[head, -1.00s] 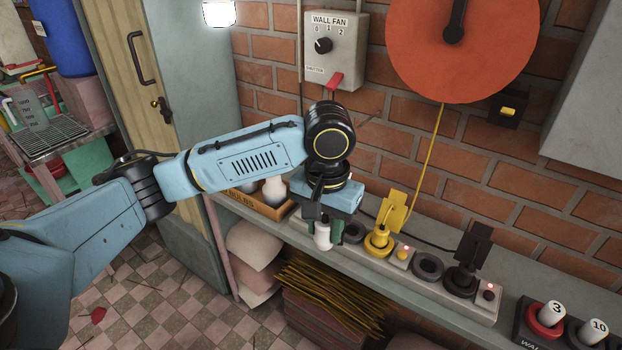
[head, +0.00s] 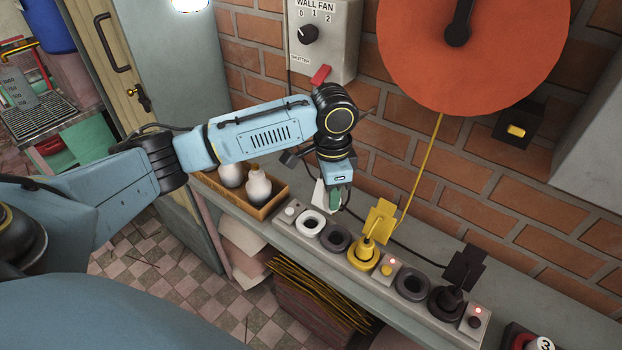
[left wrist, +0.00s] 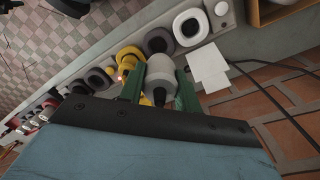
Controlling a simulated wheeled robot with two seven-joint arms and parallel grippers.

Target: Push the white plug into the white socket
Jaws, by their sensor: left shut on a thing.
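The white plug (left wrist: 160,70) is between the green fingers of my left gripper (left wrist: 160,88), shut on it. In the head view the gripper (head: 334,198) hangs behind and above the strip, and the plug is mostly hidden. White flat cards (left wrist: 208,68) show beside the plug; whether they are fixed to it is unclear. The white socket (head: 309,223) is an empty white ring near the left end of the grey strip; it also shows in the left wrist view (left wrist: 190,27), apart from the plug. My right gripper is not in view.
The strip (head: 404,309) also holds a dark ring (head: 335,238), a yellow plug (head: 362,252) and a black plug (head: 447,298). A bulb box (head: 262,208) stands left of it. The brick wall (head: 425,160) is close behind; cables run there.

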